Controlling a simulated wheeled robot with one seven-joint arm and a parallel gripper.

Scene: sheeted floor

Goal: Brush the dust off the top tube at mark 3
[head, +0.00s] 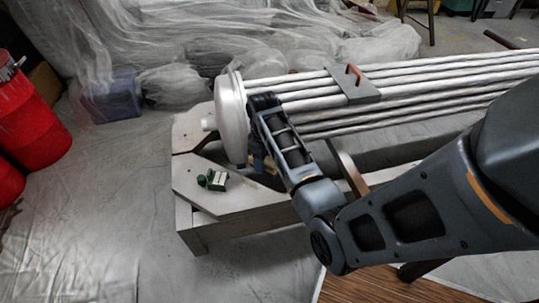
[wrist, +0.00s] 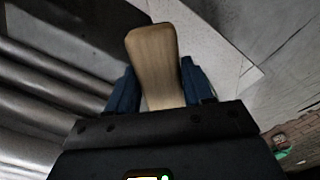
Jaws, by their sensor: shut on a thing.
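A bundle of long silver tubes (head: 430,85) runs from a pale round end disc (head: 230,118) toward the right in the head view. The top tube (head: 300,80) lies along its upper side. I cannot make out any numbered mark or dust. My gripper (head: 262,160) points down at the near side of the bundle, close to the disc. In the wrist view its blue fingers (wrist: 155,88) are shut on a tan wooden handle (wrist: 155,60), likely the brush's. No bristles show. Tubes (wrist: 45,85) also show at left in the wrist view, apart from the handle.
A grey block with a red handle (head: 354,85) sits across the tubes. A small green object (head: 217,180) lies on the pale stand (head: 200,192). Red drums (head: 30,115) stand at left, and plastic sheeting (head: 270,40) covers things behind. Sheeted floor at front left is clear.

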